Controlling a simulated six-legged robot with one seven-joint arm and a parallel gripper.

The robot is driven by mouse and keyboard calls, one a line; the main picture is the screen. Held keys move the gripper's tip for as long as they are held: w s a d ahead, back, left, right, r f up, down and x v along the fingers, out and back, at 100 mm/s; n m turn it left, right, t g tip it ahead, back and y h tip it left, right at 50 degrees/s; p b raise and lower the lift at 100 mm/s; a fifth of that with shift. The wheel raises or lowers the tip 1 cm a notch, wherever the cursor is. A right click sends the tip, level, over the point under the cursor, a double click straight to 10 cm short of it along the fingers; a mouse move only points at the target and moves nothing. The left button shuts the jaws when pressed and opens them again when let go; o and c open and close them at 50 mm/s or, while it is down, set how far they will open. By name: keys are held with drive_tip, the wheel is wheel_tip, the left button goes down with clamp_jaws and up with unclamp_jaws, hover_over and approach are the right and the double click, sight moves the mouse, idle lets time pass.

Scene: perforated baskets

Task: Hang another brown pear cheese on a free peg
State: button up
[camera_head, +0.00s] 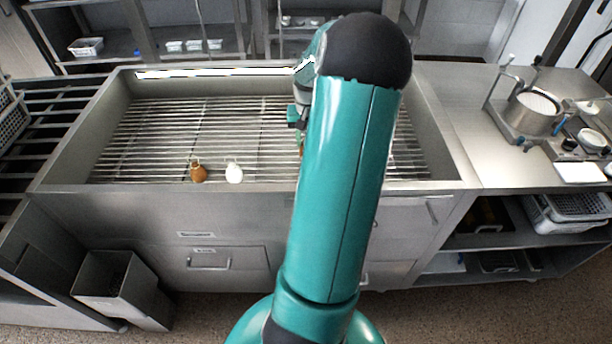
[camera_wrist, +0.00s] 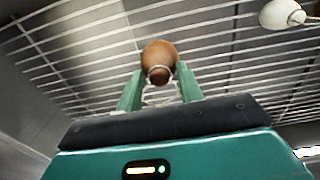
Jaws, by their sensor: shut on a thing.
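My gripper (camera_wrist: 160,88) is shut on a brown pear cheese (camera_wrist: 158,54) in the wrist view. The cheese has a narrow neck with a pale cord around it, and the fingers are on either side of the neck. A white pear cheese (camera_wrist: 279,14) shows at the upper right, apart from the gripper. In the head view my arm hides most of the gripper and nearly all of the held cheese. Another brown pear cheese (camera_head: 198,173) and a white pear cheese (camera_head: 234,173) are side by side near the vat's front edge. I cannot make out separate pegs.
A wide steel vat (camera_head: 54,170) has a rack of parallel bars (camera_head: 150,130) across it. A steel counter with a pot (camera_head: 533,113) and a scale is at the right. A grey bin (camera_head: 115,285) stands at the lower left. Much of the rack is clear.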

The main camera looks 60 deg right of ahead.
drive_tip(key=shift+s+d, duration=0.1)
drive_tip(key=shift+s, duration=0.2)
drive_tip(key=shift+w, duration=0.1)
drive_tip(key=shift+f, duration=0.2)
wheel_tip(320, 180, down, 9)
drive_tip(key=shift+f, duration=0.1)
drive_tip(key=shift+f, duration=0.1)
drive_tip(key=o, duration=1.1)
drive_tip(key=shift+c, duration=0.2)
